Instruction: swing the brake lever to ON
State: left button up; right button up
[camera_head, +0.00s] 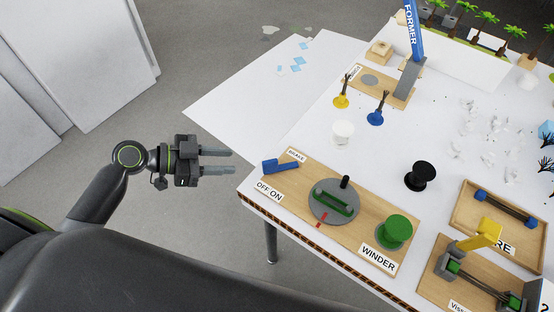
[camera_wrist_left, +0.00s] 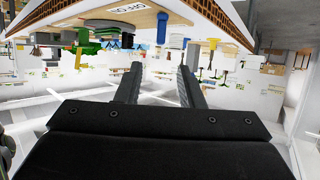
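The brake lever (camera_head: 281,166) is a short blue bar at the left end of the wooden winder board (camera_head: 362,231). It lies between the BRAKE label (camera_head: 297,155) and the OFF ON label (camera_head: 269,192). Which of the two words it points to, I cannot tell. My left gripper (camera_head: 233,162) is open and empty, left of the lever and apart from it, beyond the table edge. In the left wrist view its two fingers (camera_wrist_left: 160,70) stand apart with nothing between them. A blue piece, seemingly the lever, shows above them (camera_wrist_left: 162,28). My right gripper is not in view.
The grey disc with a green crank (camera_head: 333,203) and a green spool (camera_head: 394,232) share the board. A white spool (camera_head: 342,134) and a black spool (camera_head: 420,176) stand behind it. Free floor (camera_head: 215,225) lies left of the table.

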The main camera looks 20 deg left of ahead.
aim_at(277, 167)
pick_arm(q)
jog(key=p+x, duration=0.2)
jog(key=x, duration=1.2)
jog(key=shift+f, duration=0.15)
jog(key=shift+c, duration=0.4)
grip_shut()
